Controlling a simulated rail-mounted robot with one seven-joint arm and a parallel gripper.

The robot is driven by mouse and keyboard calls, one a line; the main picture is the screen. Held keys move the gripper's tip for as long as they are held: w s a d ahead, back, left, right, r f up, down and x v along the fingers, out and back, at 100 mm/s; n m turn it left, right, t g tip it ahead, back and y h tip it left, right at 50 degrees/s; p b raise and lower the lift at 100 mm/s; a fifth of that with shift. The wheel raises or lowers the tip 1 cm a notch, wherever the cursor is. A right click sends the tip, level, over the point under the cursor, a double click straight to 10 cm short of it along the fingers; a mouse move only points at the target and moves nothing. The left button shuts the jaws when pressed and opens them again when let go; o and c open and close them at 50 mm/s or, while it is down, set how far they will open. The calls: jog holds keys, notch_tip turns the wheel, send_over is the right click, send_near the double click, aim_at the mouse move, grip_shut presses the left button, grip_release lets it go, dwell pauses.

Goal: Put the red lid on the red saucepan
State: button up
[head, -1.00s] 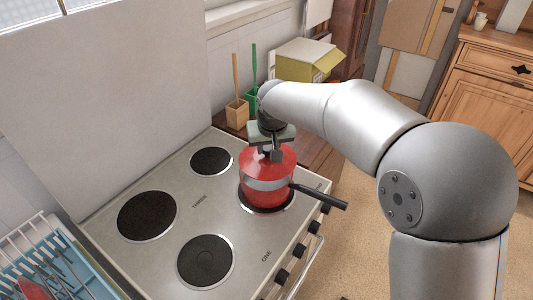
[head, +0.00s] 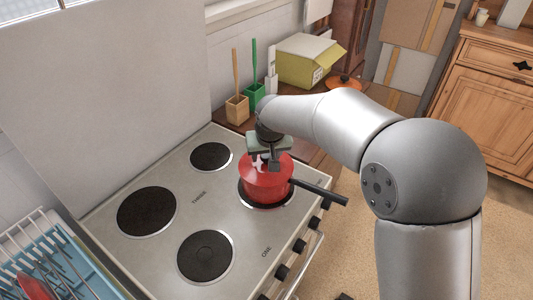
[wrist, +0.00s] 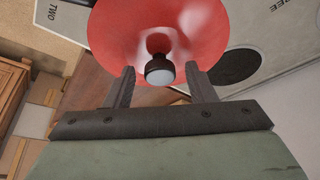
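The red saucepan (head: 264,191) stands on the back-right burner of the stove, its dark handle pointing right. The red lid (head: 284,166) rests on top of it and looks roughly level. In the wrist view the lid (wrist: 207,30) fills the upper middle, with its dark, pale-topped knob (wrist: 160,70) standing up. My gripper (wrist: 161,82) is open, a finger on each side of the knob with clear gaps. In the head view my gripper (head: 266,164) is right above the lid and hides part of it. The saucepan's inside is hidden.
The other burners, such as the front one (head: 206,257), are empty. A dish rack (head: 70,270) is at lower left. Behind the stove are a wooden holder (head: 237,109), a green holder (head: 254,94), a yellow box (head: 306,64) and an orange-red lidded pot (head: 345,82).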

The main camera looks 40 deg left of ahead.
jog(key=shift+r, duration=0.25)
jog(key=v, duration=1.3)
jog(key=w+d+f+m+h, duration=0.1)
jog(key=w+d+m+h, duration=0.15)
jog(key=d, duration=1.15)
jog(key=s+d+f+m, duration=0.2)
jog(key=d+f+m, duration=0.1)
jog(key=d, duration=1.4)
jog(key=s+d+f+m+g, duration=0.1)
jog(key=s+d+f, duration=0.2)
jog(key=s+d, duration=0.4)
jog(key=s+d+f+m+g, duration=0.1)
jog(key=s+d+f+m, duration=0.1)
jog(key=s+d, duration=0.5)
jog(key=shift+s+d+f+g+h+b, duration=0.4)
jog(key=shift+d+f, duration=0.2)
jog(key=shift+f, duration=0.2)
jog(key=shift+w+a+m, duration=0.1)
jog(key=shift+m, duration=0.15)
